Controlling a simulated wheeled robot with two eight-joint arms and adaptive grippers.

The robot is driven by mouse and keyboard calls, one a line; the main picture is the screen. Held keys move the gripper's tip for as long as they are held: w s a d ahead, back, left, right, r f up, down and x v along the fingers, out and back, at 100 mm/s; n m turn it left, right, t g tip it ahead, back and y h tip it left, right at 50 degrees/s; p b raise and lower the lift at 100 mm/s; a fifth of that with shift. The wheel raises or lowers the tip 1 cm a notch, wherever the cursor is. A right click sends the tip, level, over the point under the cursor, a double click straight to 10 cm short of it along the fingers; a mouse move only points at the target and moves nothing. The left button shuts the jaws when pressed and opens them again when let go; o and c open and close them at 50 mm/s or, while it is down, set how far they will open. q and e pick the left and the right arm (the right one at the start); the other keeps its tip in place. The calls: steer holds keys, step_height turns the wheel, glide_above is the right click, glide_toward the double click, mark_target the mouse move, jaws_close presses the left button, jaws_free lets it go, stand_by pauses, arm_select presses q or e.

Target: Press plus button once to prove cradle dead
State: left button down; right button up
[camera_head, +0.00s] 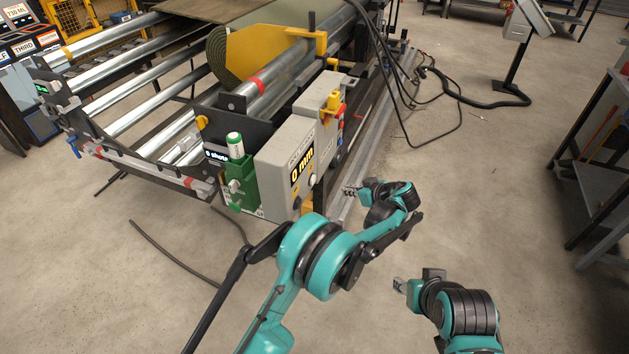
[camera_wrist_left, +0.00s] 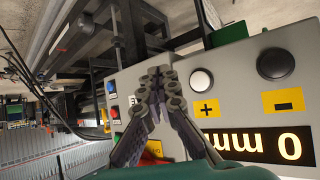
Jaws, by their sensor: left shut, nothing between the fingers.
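The grey control box (camera_head: 283,163) stands at the front end of the roller cradle (camera_head: 243,133). Its display (camera_head: 302,168) reads "0 mm", and the display also shows in the left wrist view (camera_wrist_left: 262,145). There the plus button (camera_wrist_left: 201,79) is a round white button beside a yellow plus label (camera_wrist_left: 207,108). A black minus button (camera_wrist_left: 275,64) sits to its right. My left gripper (camera_head: 349,190) is shut and empty, just right of the box. In the wrist view its fingertips (camera_wrist_left: 158,74) appear left of the plus button; contact is not visible. My right gripper (camera_head: 399,285) is small and unclear.
A green holder (camera_head: 240,180) with a white-green marker is mounted left of the box. Black cables (camera_head: 440,85) lie on the floor behind. A grey bench (camera_head: 600,190) stands right; the floor between is clear.

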arm_select(q)
steer(key=w+a, duration=0.2)
steer(key=a, duration=0.6)
steer(key=shift+w, duration=0.3)
steer(key=shift+a, duration=0.1)
stand_by(1.0)
steer(key=shift+w+a, duration=0.1)
steer(key=shift+a, duration=0.2)
steer(key=shift+w+a, duration=0.15)
steer(key=shift+a, duration=0.3)
stand_by(0.9)
steer(key=shift+d, duration=0.15)
steer(key=shift+s+d, duration=0.25)
steer(key=shift+d, duration=0.45)
steer(key=d, duration=0.1)
steer(key=s+d, duration=0.1)
steer(key=d, duration=0.2)
steer(key=shift+s+d+b, duration=0.3)
steer(key=shift+d+b, duration=0.05)
